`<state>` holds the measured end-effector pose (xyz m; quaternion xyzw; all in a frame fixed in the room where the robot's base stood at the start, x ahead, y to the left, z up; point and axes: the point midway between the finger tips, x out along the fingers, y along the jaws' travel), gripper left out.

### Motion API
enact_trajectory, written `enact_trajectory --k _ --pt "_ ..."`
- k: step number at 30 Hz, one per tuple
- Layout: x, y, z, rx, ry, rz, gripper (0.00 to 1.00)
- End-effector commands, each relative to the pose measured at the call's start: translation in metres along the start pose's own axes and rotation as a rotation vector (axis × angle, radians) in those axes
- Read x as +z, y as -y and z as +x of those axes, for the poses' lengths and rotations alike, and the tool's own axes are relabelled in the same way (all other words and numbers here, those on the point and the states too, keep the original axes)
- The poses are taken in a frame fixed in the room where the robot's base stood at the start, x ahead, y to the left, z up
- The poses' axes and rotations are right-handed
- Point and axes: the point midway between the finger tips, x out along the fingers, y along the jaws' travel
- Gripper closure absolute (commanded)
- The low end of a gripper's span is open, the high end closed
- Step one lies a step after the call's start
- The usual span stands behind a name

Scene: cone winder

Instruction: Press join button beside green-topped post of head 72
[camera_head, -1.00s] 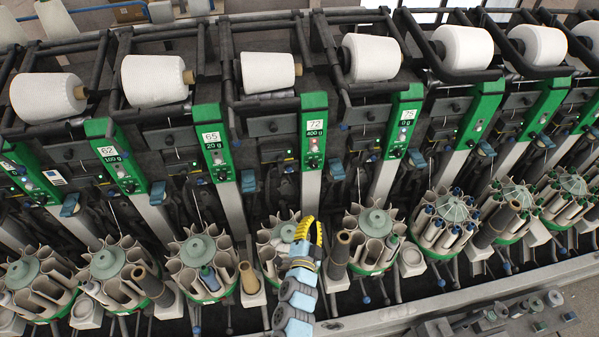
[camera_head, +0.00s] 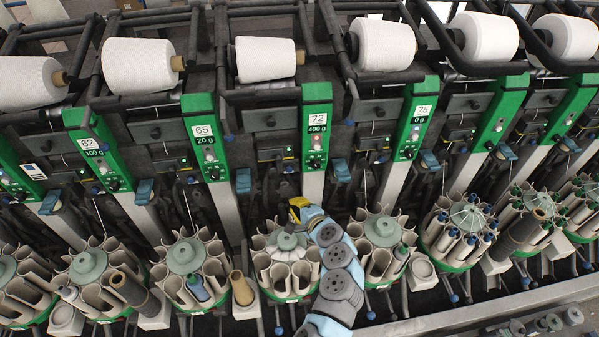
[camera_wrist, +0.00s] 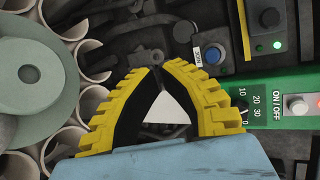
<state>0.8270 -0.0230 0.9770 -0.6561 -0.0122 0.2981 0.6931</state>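The green-topped post of head 72 (camera_head: 316,128) stands upright at the centre of the head view, with a "72" and "400 g" label. Its green panel (camera_wrist: 262,104) lies on the right of the wrist view, with a dial and an ON/OFF switch. A round blue button (camera_wrist: 213,54) with a small white label sits on a dark box left of that panel. My gripper (camera_wrist: 160,67) has yellow ribbed fingers converging at the tips, with nothing held. The tips appear just left of and slightly below the blue button. In the head view my gripper (camera_head: 297,208) is below the post, over the bobbin magazine.
The round magazine (camera_head: 286,245) with pale tubes is under my gripper, and its grey hub (camera_wrist: 30,74) fills the wrist view's left. A dark box with a lit green button (camera_wrist: 279,45) is at upper right. Neighbouring posts 65 (camera_head: 206,135) and 75 (camera_head: 416,118) flank head 72.

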Motion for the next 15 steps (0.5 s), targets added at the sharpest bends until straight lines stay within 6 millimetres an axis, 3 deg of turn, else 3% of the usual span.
enact_trajectory --k 7,15 --pt "0.022 0.007 -0.001 0.015 0.142 0.034 1.00" --pt "0.026 0.010 -0.002 0.018 0.165 0.038 1.00"
